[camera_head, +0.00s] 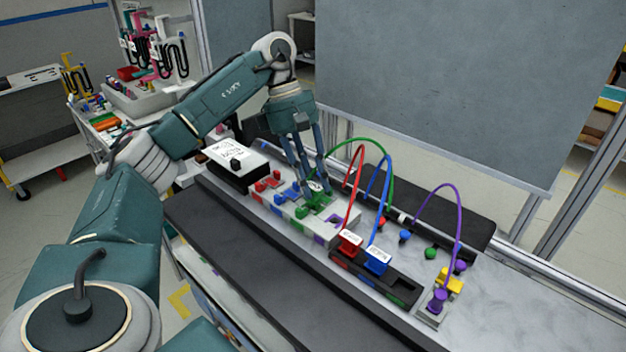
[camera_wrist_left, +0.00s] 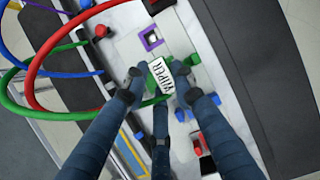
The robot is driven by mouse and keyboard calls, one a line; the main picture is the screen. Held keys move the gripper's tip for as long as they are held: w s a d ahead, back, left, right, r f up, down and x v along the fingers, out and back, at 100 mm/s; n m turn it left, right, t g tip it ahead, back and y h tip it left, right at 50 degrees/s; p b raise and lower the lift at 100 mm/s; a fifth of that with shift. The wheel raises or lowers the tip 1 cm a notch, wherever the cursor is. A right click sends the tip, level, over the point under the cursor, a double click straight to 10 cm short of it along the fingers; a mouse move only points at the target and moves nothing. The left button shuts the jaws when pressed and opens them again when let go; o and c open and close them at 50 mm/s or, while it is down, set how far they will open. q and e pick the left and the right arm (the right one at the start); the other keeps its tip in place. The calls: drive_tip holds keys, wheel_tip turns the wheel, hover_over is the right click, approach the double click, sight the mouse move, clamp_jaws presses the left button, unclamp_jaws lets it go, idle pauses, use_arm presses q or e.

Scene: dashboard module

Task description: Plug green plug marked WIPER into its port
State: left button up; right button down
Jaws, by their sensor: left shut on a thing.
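The green plug with a white WIPER label shows in the head view (camera_head: 318,199) and in the left wrist view (camera_wrist_left: 162,76). My left gripper (camera_head: 314,188) is shut on it from above, with fingers on both sides of the label in the wrist view (camera_wrist_left: 158,76). The plug is at the green port area of the light grey module (camera_head: 345,222), between the blue and purple ports. The plug's underside and the port opening are hidden, so I cannot tell whether it is seated. A green cable arches from it to the back right. My right gripper is not in view.
A black holder (camera_head: 340,263) bears a red plug (camera_head: 350,241) and a blue plug (camera_head: 376,261), both cabled. A purple plug (camera_head: 438,299) stands at the right. A black box with a white top (camera_head: 238,154) stands left of the module. The bench's right end (camera_head: 505,310) is clear.

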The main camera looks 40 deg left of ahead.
use_arm(q)
drive_tip(key=shift+f+b, duration=0.55)
drive_tip(key=shift+f, duration=0.4)
drive_tip(key=o, duration=1.1)
drive_tip(key=v, duration=1.2)
